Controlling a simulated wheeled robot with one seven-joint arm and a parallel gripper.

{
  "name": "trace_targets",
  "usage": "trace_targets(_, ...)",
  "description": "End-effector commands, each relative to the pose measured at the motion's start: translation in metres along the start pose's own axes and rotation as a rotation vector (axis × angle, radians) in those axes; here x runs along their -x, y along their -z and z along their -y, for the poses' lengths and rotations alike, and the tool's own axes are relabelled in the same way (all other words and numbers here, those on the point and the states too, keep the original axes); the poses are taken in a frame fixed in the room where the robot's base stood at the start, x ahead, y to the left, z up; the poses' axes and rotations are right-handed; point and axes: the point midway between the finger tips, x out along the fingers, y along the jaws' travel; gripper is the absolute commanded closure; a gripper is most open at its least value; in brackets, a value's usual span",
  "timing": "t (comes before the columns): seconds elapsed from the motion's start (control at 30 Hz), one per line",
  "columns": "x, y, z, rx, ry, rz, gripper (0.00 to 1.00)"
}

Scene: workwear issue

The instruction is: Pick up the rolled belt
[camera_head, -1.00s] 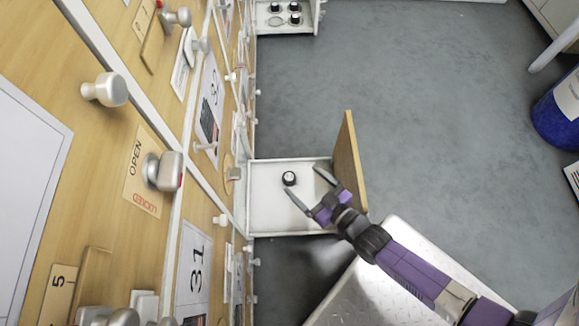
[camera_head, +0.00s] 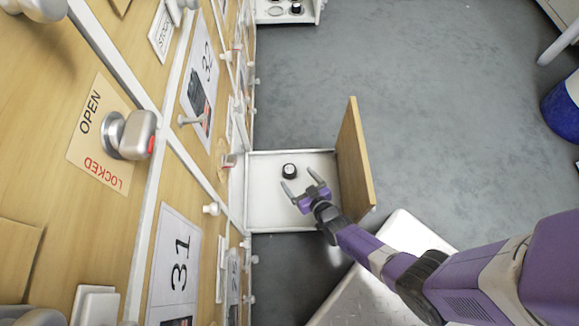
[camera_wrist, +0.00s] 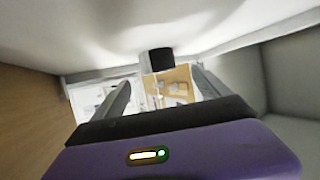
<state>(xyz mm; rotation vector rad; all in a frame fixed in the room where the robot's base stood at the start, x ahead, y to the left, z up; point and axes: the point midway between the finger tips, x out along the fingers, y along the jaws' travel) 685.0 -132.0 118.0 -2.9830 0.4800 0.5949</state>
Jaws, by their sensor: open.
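The rolled belt (camera_head: 289,171) is a small dark roll with a pale top. It sits on the white floor of the open drawer (camera_head: 268,210), near the drawer's middle. My gripper (camera_head: 302,180) is open inside the drawer, just to the right of and below the belt in the head view. Its fingers are apart from each other and hold nothing. In the wrist view the belt (camera_wrist: 156,62) stands ahead of my gripper (camera_wrist: 160,88), roughly in line with the gap between the fingers. I cannot tell whether a finger touches it.
The drawer's wooden front (camera_head: 355,155) stands up to the right of my gripper. The cabinet wall with knobs and numbered labels (camera_head: 178,262) runs along the left. Another open drawer (camera_head: 285,12) with dark rolls is at the top.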

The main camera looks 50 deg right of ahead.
Motion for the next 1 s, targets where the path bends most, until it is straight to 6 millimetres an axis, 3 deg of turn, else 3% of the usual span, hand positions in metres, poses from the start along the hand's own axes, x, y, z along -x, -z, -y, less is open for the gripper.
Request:
trace_targets(0.6, -0.065, -0.001, 0.003, 0.0, 0.002, -0.004, 0.13)
trace_targets(0.9, -0.07, 0.003, 0.002, 0.001, 0.001, 0.0, 0.13)
trace_targets(0.93, -0.07, 0.003, 0.002, 0.001, 0.001, 0.0, 0.15)
trace_targets(1.0, -0.07, 0.003, 0.002, 0.001, 0.001, 0.0, 0.29)
